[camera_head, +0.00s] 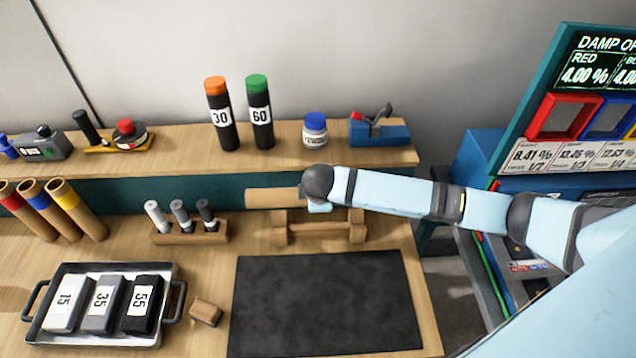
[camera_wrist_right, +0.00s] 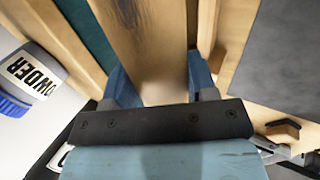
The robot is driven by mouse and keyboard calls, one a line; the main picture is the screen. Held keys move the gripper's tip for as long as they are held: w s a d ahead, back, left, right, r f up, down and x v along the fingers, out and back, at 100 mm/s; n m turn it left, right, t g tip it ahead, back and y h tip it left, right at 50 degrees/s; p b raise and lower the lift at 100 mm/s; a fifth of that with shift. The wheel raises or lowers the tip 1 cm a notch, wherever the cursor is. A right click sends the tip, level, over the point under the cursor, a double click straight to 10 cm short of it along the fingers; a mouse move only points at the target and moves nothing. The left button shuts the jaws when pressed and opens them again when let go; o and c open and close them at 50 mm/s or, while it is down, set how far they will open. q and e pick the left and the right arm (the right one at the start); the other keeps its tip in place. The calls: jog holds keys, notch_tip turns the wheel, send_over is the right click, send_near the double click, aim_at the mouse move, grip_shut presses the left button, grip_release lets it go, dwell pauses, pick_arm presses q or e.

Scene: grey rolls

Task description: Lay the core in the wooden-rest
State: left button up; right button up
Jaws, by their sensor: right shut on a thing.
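The core is a tan cardboard tube (camera_head: 272,198) lying level, its left part showing in the head view. My right gripper (camera_head: 318,204) is shut on it near its right end, and my own wrist hides that end. In the right wrist view the core (camera_wrist_right: 146,45) runs away from the blue fingers. The wooden rest (camera_head: 318,231), a low stand with two uprights, is just below and in front of the core in the head view. I cannot tell whether the core touches the rest. My left gripper is not in view.
A black mat (camera_head: 325,300) lies in front of the rest. A rack of small grey-tipped cylinders (camera_head: 190,232) stands to its left. A shelf (camera_head: 180,158) behind holds bottles, a powder jar (camera_head: 315,130) and a blue tool (camera_head: 379,131). A metal tray (camera_head: 70,342) sits front left.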

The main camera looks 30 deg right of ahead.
jog(key=shift+s, duration=0.1)
jog(key=shift+r+p, duration=0.2)
jog(key=shift+p, duration=0.5)
notch_tip(320, 180, down, 5)
jog(key=shift+f+b, duration=0.2)
jog(key=shift+b, duration=0.95)
notch_tip(320, 180, down, 2)
jog(key=shift+f+b, duration=0.1)
jog(key=shift+b, duration=0.25)
jog(key=shift+f, duration=0.55)
jog(key=o, duration=1)
jog(key=shift+o, duration=0.2)
